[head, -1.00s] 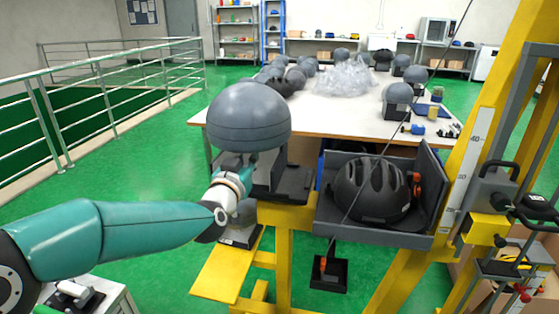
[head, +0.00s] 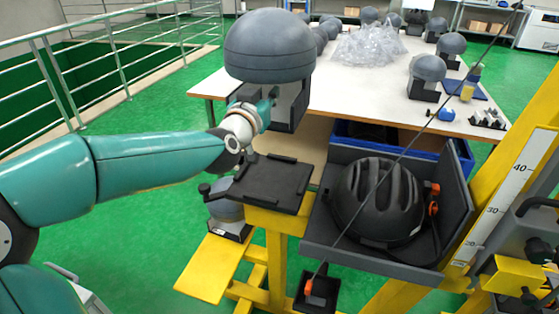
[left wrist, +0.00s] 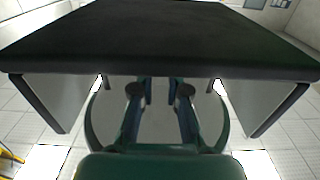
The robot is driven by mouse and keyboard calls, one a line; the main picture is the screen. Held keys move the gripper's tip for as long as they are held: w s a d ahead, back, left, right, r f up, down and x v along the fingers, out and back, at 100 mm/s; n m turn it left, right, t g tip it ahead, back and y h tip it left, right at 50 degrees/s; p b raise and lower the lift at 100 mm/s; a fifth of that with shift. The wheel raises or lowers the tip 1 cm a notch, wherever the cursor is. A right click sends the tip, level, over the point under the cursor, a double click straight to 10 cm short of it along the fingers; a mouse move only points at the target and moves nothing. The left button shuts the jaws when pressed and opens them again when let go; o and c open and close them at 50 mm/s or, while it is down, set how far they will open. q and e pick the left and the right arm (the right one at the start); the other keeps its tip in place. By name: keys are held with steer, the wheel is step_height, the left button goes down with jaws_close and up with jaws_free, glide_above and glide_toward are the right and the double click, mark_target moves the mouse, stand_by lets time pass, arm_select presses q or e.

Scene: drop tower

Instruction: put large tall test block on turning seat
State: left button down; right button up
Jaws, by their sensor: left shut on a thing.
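The large tall test block (head: 270,45) is a grey dome on a dark squared base. It is upright and in the air, above and behind the turning seat. My left gripper (head: 262,108) is shut on its lower part, which partly hides the fingers. In the left wrist view the block's dark body (left wrist: 160,35) fills the top, and my left gripper (left wrist: 160,95) is below it. The turning seat (head: 270,183) is a flat black plate with raised edge pieces on a yellow post. It is bare. My right gripper is out of view.
A grey angled carrier (head: 318,238) with a black helmet (head: 378,200) stands right of the seat. A thin dark cable crosses in front of it. The yellow tower with a scale (head: 515,170) is at right. The white table (head: 340,95) behind bears several smaller grey blocks.

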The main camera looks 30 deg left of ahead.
arm_select(q)
steer(key=shift+a, duration=0.15)
steer(key=shift+f+b, duration=1.6)
steer(key=shift+f, duration=8.05)
steer(key=c, duration=1.6)
jaws_free()
steer(key=shift+f, duration=0.3)
steer(key=o, duration=0.4)
